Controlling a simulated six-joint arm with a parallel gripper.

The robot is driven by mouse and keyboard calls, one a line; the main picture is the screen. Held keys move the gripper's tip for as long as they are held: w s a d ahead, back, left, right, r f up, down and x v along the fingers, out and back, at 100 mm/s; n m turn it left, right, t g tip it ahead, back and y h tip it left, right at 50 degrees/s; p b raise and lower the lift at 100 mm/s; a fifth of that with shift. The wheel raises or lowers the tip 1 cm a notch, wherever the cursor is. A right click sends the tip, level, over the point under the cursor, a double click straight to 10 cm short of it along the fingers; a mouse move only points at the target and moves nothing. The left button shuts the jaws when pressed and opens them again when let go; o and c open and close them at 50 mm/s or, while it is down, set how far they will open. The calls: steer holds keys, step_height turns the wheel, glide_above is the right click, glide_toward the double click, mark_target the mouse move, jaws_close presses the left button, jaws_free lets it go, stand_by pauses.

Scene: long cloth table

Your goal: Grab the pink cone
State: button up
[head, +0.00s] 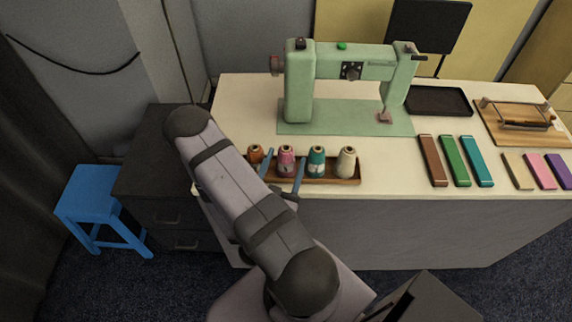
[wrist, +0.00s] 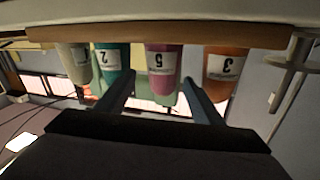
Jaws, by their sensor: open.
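The pink cone (head: 287,163) stands upright in a wooden tray (head: 333,181), between an orange cone (head: 256,155) and a teal cone (head: 317,161). My gripper (head: 285,157) is open, with one blue finger showing on each side of the pink cone in the head view. The wrist view is upside down. There the pink cone (wrist: 163,66), labelled 5, lies between the two fingertips (wrist: 159,79), with a gap showing on both sides. I cannot tell how far the fingers reach along its depth.
A cream cone (head: 346,162) stands at the tray's right end. A green sewing machine (head: 345,70) is behind the tray. Coloured bars (head: 455,160), a black tray (head: 438,101) and a wooden board (head: 520,124) lie to the right. Table space between the tray and bars is clear.

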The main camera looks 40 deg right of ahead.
mark_target(285, 163)
steer(key=shift+a+f+n+t, duration=0.2)
steer(key=shift+f+n, duration=0.15)
steer(key=shift+n, duration=0.2)
steer(key=shift+a+f+n+t, duration=0.1)
steer(key=shift+f+n+t, duration=0.15)
steer(key=shift+n, duration=0.3)
steer(key=shift+w+d, duration=0.1)
steer(key=shift+d, duration=0.05)
steer(key=shift+b+x, duration=0.6)
steer(key=shift+x, duration=0.35)
steer(key=shift+w+d, duration=0.1)
steer(key=shift+w+d+p, duration=0.3)
steer(key=shift+d+p, duration=0.2)
steer(key=shift+p, duration=0.05)
steer(key=shift+f+p+x, duration=0.15)
steer(key=shift+p+x, duration=0.2)
steer(key=shift+x, duration=0.6)
steer(key=shift+f+p+x, duration=0.1)
steer(key=shift+p+x, duration=0.25)
steer(key=shift+x, duration=0.6)
